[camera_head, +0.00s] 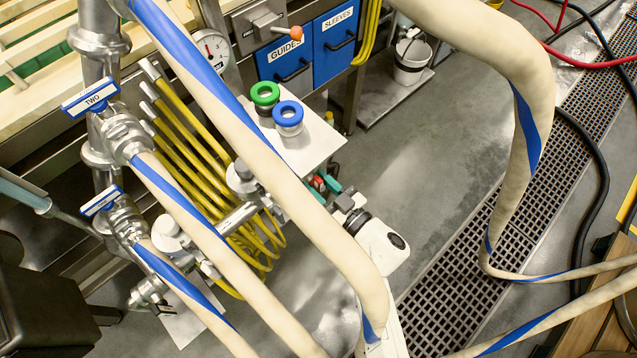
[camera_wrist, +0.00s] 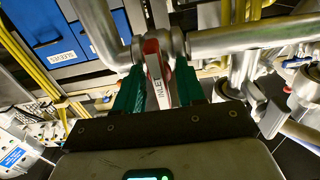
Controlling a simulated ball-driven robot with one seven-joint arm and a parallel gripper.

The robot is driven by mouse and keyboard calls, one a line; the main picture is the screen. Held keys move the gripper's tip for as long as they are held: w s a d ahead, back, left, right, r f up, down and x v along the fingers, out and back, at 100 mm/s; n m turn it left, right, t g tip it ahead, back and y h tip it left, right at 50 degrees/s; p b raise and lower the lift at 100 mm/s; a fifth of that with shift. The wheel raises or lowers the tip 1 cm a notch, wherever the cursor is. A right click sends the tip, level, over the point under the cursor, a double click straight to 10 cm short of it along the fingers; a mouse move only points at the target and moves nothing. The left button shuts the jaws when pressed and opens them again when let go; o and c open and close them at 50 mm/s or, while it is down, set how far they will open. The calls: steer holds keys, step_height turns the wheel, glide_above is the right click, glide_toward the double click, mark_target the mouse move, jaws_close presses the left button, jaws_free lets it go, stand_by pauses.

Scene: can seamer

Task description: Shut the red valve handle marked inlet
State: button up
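The red valve handle marked inlet (camera_wrist: 157,82) is in the middle of the wrist view, with a pale face lettered "INLET" and red edges. It joins a metal pipe fitting at its far end. My gripper (camera_wrist: 160,82) has green fingers, one on each side of the handle. The gaps are very narrow, and I cannot tell whether both fingers touch it. In the head view my gripper (camera_head: 325,188) is small, with a bit of red between the green fingertips. The pale hose hides part of the valve's pipework there.
Pale hoses with blue stripes cross the head view in front of my arm. Yellow tubes (camera_head: 195,150) lie left. Floor at right is open beside a drain grate (camera_head: 470,260).

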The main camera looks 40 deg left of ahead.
steer(key=d+p, duration=0.3)
steer(key=d, duration=0.7)
steer(key=shift+s+d+p, duration=0.3)
steer(key=shift+s+d, duration=0.1)
